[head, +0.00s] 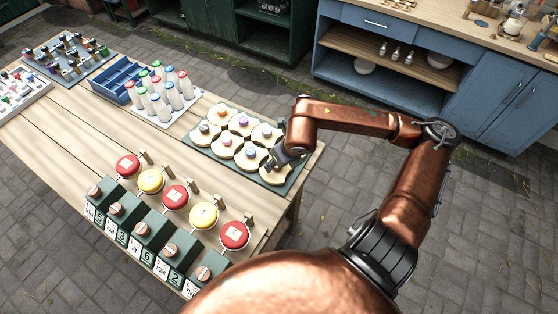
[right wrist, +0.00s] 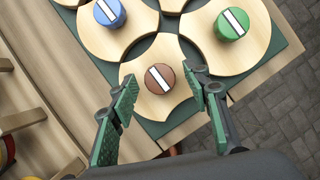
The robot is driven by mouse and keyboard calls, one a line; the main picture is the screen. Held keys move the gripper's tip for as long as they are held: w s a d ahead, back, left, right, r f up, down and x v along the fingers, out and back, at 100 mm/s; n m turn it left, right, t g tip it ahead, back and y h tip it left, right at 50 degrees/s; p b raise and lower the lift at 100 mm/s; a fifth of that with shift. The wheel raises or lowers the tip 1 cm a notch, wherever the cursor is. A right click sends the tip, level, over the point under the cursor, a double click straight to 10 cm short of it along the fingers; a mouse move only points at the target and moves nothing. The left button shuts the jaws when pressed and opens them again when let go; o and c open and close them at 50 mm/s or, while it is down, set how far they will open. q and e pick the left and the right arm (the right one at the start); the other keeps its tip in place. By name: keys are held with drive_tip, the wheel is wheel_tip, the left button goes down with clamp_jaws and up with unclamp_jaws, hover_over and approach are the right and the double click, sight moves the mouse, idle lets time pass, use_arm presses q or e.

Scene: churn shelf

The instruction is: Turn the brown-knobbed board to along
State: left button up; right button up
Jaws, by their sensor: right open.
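The brown-knobbed board (right wrist: 160,106) is a pale wooden piece with curved-in sides, at the corner of a green base (right wrist: 181,127). Its brown knob (right wrist: 161,78) has a white stripe slanting from upper left to lower right. My right gripper (right wrist: 161,84) is open, with one finger on each side of the knob in the right wrist view; I see gaps on both sides, and cannot tell its height above the board. In the head view my right gripper (head: 277,160) is over the near right corner of the board group and partly hides this board. My left gripper is not in view.
Neighbouring boards carry a blue knob (right wrist: 109,13) and a green knob (right wrist: 231,25), close to the fingers. Red and yellow round pads (head: 175,196) and green boxes (head: 150,228) stand nearer. Bottles (head: 165,92) and a blue crate (head: 117,78) stand farther left.

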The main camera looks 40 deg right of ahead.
drive_tip(key=v, duration=1.2)
idle(0.3)
